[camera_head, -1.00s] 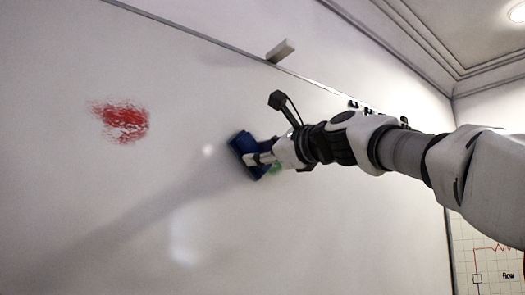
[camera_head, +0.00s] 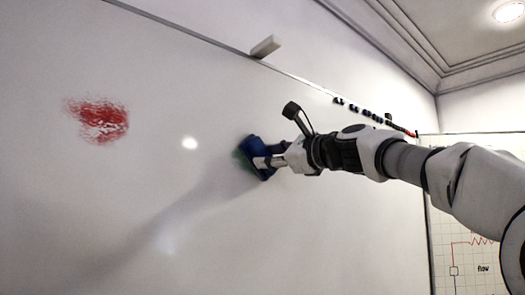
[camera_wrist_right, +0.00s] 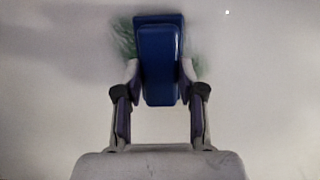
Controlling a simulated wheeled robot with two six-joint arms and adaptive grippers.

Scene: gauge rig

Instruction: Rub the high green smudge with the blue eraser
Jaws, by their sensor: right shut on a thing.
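The blue eraser (camera_head: 256,158) is at the whiteboard (camera_head: 120,215) in the head view, held in my right gripper (camera_head: 268,161). In the right wrist view, the two fingers of my right gripper (camera_wrist_right: 161,88) are shut on the sides of the blue eraser (camera_wrist_right: 160,60). The green smudge (camera_head: 238,158) shows at the left edge of the eraser in the head view. In the right wrist view the green smudge (camera_wrist_right: 124,38) shows on both sides of the eraser, and its middle is hidden. I cannot tell how firmly the eraser touches the board. My left gripper is not in view.
A red smudge (camera_head: 98,120) is on the board to the left. A pale grey block (camera_head: 265,46) sits at the board's top rail. Small dark items and a red one (camera_head: 402,130) lie along the rail. A chart (camera_head: 468,235) hangs at the right.

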